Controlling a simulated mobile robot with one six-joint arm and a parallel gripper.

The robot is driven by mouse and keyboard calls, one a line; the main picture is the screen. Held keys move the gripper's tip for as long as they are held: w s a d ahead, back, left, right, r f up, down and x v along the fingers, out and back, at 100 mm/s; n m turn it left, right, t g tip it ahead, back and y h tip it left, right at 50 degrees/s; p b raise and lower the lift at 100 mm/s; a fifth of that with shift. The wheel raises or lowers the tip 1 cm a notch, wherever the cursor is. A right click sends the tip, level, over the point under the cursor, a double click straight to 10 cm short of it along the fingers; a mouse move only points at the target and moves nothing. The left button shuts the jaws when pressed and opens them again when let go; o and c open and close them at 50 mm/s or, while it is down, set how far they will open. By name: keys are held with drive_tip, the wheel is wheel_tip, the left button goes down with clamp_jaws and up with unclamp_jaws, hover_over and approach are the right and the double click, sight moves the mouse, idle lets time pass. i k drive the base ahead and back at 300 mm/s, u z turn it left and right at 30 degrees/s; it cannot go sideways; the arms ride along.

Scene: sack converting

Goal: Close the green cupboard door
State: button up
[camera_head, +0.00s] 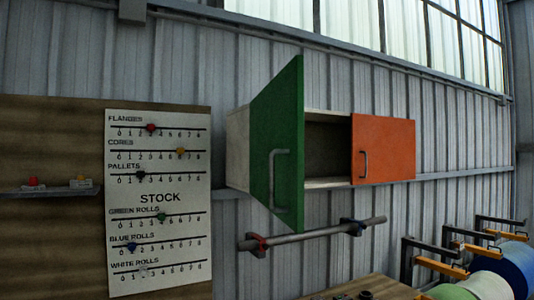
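The green cupboard door (286,125) stands open on the left side of a wall cupboard (238,150). It swings out toward me and has a grey bar handle (273,180) near its lower left. The orange door (384,149) on the right half looks shut and has its own handle (363,164). Between the doors the dark interior (327,149) shows, and no items can be made out in it. My gripper is not in view.
A grey rail (310,234) with red and blue clamps is mounted below the cupboard. A stock board (160,200) hangs at left beside a small shelf (50,191). A wooden table (385,287) and large rolls (515,262) stand at lower right.

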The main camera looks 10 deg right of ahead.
sight(277, 113)
drive_tip(key=u, duration=0.5)
drive_tip(key=k, duration=1.35)
drive_tip(key=u, duration=1)
drive_tip(key=i, duration=1.65)
drive_tip(key=z, duration=0.35)
